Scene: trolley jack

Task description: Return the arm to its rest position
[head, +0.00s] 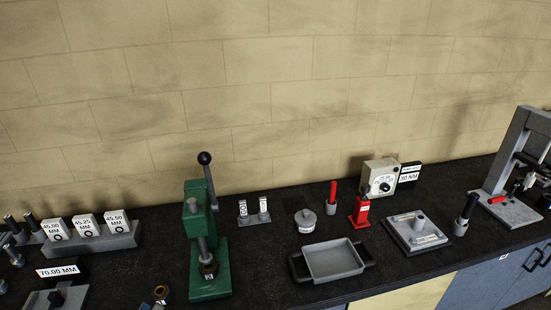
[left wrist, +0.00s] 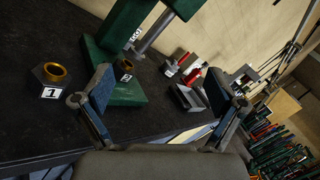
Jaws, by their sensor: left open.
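My left gripper (left wrist: 158,82) shows in the left wrist view, its two dark fingers spread wide apart and nothing held between them. I cannot make out the left gripper clearly in the head view. My right gripper shows in neither view.
The green press (head: 208,270) stands on the dark bench. To its right are a grey tray (head: 332,262), a red jack (head: 360,211), a dial box (head: 380,178) and a grey plate (head: 415,232). Gauge blocks (head: 88,238) stand at the left. A tall grey frame (head: 515,150) stands far right.

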